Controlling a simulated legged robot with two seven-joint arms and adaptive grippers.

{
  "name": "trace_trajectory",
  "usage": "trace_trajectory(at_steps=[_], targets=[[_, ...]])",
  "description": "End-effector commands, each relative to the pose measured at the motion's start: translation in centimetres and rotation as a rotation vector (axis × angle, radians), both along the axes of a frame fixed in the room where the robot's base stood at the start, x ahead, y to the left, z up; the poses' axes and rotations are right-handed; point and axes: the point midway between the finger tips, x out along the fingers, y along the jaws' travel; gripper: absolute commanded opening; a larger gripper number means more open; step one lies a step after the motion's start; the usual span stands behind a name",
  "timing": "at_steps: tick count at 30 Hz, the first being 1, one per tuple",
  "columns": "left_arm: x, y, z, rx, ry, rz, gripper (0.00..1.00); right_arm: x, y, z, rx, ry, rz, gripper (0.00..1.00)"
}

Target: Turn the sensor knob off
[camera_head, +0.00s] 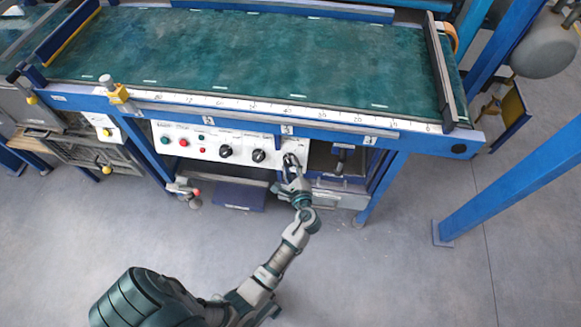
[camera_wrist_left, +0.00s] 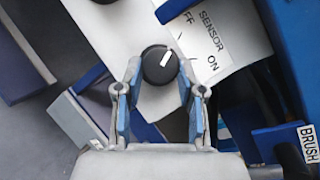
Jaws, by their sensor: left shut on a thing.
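The sensor knob (camera_wrist_left: 159,65) is black and round with a white line, on a white panel. In the left wrist view the line slants up and right, roughly toward the letters "FF" of the SENSOR label (camera_wrist_left: 208,42); "ON" is farther right. My left gripper (camera_wrist_left: 157,80) is shut on the knob, with one blue-padded finger on each side. In the head view my left gripper (camera_head: 291,166) is at the right end of the control panel (camera_head: 207,147) and largely hides the knob. My right gripper is not in view.
Two other black knobs (camera_head: 226,151) and red and green buttons (camera_head: 183,142) sit left of the gripper. A green conveyor belt (camera_head: 250,55) runs above the panel. A blue leg (camera_head: 380,187) stands to the right. The floor in front is clear.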

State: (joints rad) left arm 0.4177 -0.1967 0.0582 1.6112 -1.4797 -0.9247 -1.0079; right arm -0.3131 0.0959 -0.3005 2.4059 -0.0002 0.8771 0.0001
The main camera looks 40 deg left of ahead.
Motion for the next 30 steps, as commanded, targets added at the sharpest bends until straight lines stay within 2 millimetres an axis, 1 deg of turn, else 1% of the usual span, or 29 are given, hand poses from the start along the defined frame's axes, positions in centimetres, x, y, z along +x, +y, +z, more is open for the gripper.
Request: trace_trajectory(at_steps=[1, 20, 21, 23, 24, 30], targets=[[0.2, -0.01, 0.32, -0.01, -0.013, 0.005, 0.04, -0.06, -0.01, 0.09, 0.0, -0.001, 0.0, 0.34], [0.14, 0.05, 0.22, -0.045, -0.033, 0.029, 0.04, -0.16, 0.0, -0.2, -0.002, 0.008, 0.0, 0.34], [0.14, 0.05, 0.21, -0.045, -0.032, 0.029, 0.46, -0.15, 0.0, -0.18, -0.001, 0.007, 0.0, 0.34], [0.12, 0.05, 0.2, -0.045, -0.032, 0.03, 0.61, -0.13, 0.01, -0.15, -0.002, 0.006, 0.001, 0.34], [0.11, 0.04, 0.18, -0.045, -0.032, 0.03, 0.64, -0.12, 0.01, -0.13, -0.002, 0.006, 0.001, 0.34], [0.05, 0.01, 0.14, -0.045, -0.03, 0.03, 0.64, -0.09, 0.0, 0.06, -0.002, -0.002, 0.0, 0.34]])
